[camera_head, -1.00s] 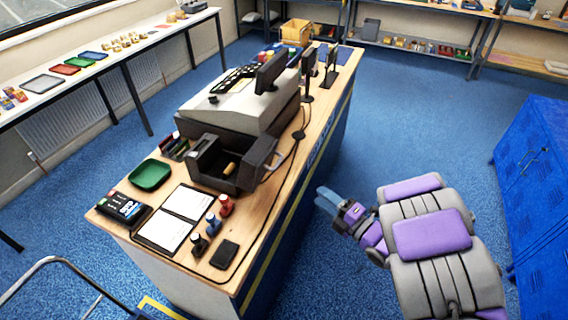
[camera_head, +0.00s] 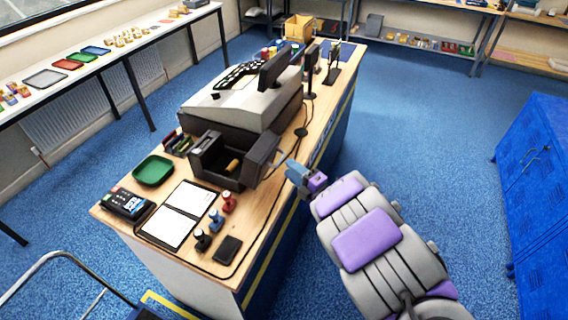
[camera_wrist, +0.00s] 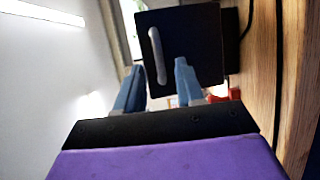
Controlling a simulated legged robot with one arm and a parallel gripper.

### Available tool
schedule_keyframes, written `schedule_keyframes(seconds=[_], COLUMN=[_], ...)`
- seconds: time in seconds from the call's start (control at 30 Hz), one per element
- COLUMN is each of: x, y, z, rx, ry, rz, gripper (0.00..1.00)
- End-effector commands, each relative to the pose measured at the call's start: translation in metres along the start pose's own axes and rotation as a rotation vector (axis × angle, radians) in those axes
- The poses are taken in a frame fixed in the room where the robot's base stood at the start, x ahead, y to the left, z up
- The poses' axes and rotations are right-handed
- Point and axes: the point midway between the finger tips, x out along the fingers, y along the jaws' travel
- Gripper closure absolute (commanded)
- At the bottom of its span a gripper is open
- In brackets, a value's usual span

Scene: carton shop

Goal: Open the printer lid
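The dark printer (camera_head: 208,158) stands on the wooden counter, its inside visible with a tan roll (camera_head: 232,166). A dark panel, apparently its lid (camera_head: 262,156), stands at the printer's right side. In the wrist view a dark square panel (camera_wrist: 195,45) with a pale bar handle (camera_wrist: 157,55) is ahead of my gripper (camera_wrist: 159,82). The two blue fingers are spread apart, with nothing held between them. In the head view my gripper (camera_head: 292,170) is at the counter's right edge, just right of the panel. Whether a finger touches the panel cannot be told.
The counter (camera_head: 262,205) also holds a till (camera_head: 245,105), a green tray (camera_head: 153,170), a clipboard (camera_head: 178,215), stamps (camera_head: 215,218) and a card terminal (camera_head: 124,203). A cable runs along its right edge. Blue lockers (camera_head: 535,170) stand right; blue floor is clear between.

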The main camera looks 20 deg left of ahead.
Motion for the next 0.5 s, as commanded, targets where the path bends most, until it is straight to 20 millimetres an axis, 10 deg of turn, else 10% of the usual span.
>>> schedule_keyframes(seconds=[0.5], x=[0.041], y=[0.001], z=[0.001], rx=[-0.001], ry=[-0.001], rz=[0.002], gripper=[0.62])
